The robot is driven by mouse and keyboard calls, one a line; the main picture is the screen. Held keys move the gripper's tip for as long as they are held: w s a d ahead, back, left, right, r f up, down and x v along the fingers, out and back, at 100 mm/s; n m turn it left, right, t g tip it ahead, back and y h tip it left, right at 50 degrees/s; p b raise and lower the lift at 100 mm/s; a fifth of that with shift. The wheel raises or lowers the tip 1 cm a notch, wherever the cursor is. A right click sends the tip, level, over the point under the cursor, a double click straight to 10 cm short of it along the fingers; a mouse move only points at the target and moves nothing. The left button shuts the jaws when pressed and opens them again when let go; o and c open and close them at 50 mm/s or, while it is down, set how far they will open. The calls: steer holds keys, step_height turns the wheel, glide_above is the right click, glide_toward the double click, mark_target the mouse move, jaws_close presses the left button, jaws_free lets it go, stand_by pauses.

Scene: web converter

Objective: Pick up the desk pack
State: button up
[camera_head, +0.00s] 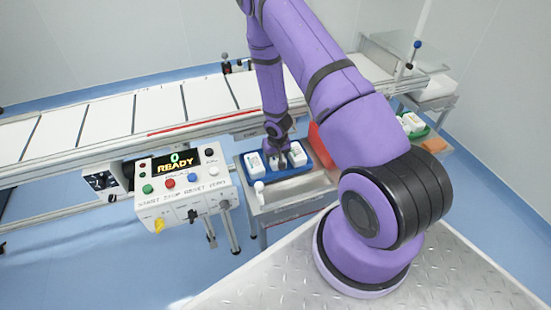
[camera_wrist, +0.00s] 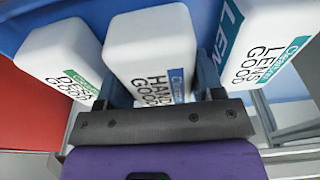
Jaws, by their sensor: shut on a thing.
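The desk pack (camera_wrist: 60,58), a white block with a green label band and "DESK" lettering, stands on the left in the wrist view. In the head view it seems to be the right-hand white block (camera_head: 297,154) in the blue tray (camera_head: 292,182). My gripper (camera_wrist: 155,82) is not on it. Its fingers are shut on the middle white block, the hand pack (camera_wrist: 152,48), lettered "HAND" with a blue band. In the head view my gripper (camera_head: 277,157) reaches down into the tray. The lens pack (camera_wrist: 268,42), with a teal band, stands on the right in the wrist view.
A red bin (camera_head: 320,146) stands right beside the blue tray. A small white bottle (camera_head: 259,192) stands in front of it. The control panel (camera_head: 183,184) is at left, and a conveyor (camera_head: 105,118) runs behind. A green tray (camera_head: 414,127) lies farther right.

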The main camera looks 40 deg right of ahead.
step_height(320, 180, up, 2)
steer(key=shift+r, duration=0.2)
steer(key=s+a, duration=0.2)
steer(key=s, duration=0.3)
steer(key=s+a+r, duration=0.1)
steer(key=s+a, duration=0.1)
steer(key=s, duration=0.3)
steer(key=s+a, duration=0.2)
steer(key=s, duration=0.2)
steer(key=shift+s+a+r, duration=0.15)
steer(key=shift+s+a, duration=0.05)
steer(key=shift+s, duration=0.2)
steer(key=w+d, duration=0.2)
steer(key=w, duration=0.2)
steer(key=w+d+f, duration=0.1)
steer(key=w+d, duration=0.1)
steer(key=w, duration=0.3)
steer(key=w+d, duration=0.2)
steer(key=w, duration=0.2)
steer(key=shift+w+f, duration=0.2)
steer(key=shift+w, duration=0.1)
steer(key=shift+w+d+f, duration=0.1)
steer(key=shift+w+f, duration=0.2)
steer(key=shift+f, duration=0.55)
steer(key=shift+w+d+f, duration=0.1)
steer(key=shift+w+f, duration=0.15)
steer(key=shift+f, duration=0.55)
steer(key=shift+f, duration=0.15)
steer(key=o, duration=1)
